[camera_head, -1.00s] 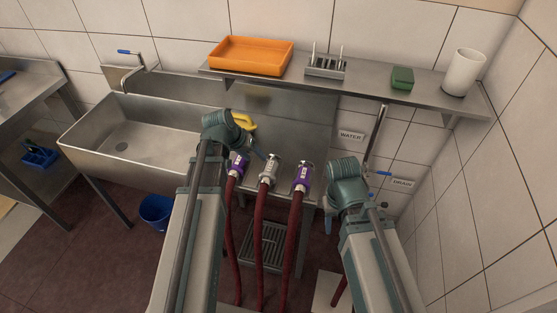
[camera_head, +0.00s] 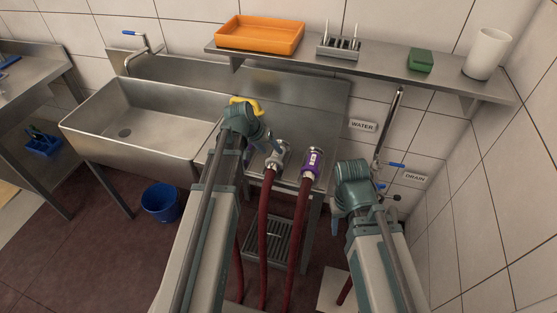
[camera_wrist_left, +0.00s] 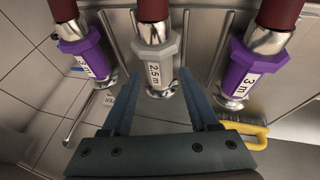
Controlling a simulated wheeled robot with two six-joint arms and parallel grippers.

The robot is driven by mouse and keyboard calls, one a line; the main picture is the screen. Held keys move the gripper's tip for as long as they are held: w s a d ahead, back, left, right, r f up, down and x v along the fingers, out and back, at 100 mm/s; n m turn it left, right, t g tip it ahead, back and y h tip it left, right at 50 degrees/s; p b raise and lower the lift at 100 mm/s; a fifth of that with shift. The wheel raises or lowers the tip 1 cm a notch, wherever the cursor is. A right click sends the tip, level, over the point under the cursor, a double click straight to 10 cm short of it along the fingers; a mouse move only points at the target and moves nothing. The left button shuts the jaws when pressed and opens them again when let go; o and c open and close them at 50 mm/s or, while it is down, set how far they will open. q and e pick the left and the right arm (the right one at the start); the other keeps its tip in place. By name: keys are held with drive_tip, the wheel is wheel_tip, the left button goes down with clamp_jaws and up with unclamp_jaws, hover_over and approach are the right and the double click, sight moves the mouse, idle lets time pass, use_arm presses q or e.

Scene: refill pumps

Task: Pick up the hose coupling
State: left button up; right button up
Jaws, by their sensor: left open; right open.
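Three hose couplings stand in a row on red hoses. The purple one on the right (camera_head: 311,163) shows at left in the wrist view (camera_wrist_left: 86,58). The other purple one (camera_wrist_left: 240,70) is hidden behind my left arm in the head view. My left gripper (camera_head: 268,143) is open at the grey coupling. In the wrist view its fingertips lie either side of that coupling's flanged end; contact cannot be told. My right gripper (camera_head: 335,225) is open, low at right, largely hidden by its arm.
A yellow handle (camera_head: 246,103) is just beyond my left wrist. A sink (camera_head: 90,125) is at left, a blue bucket (camera_head: 161,204) below it. A shelf (camera_head: 385,66) carries an orange tray (camera_head: 262,48). A drain valve (camera_head: 396,165) is near my right arm.

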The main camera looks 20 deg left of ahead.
sight(275, 154)
use_arm(q)
drive_tip(key=b+x, duration=0.4)
drive_tip(key=x, duration=0.1)
drive_tip(key=shift+d+f+b, duration=0.15)
drive_tip(key=shift+f+b, duration=0.05)
drive_tip(key=shift+b, duration=0.15)
drive_tip(key=shift+r, duration=0.1)
clamp_jaws()
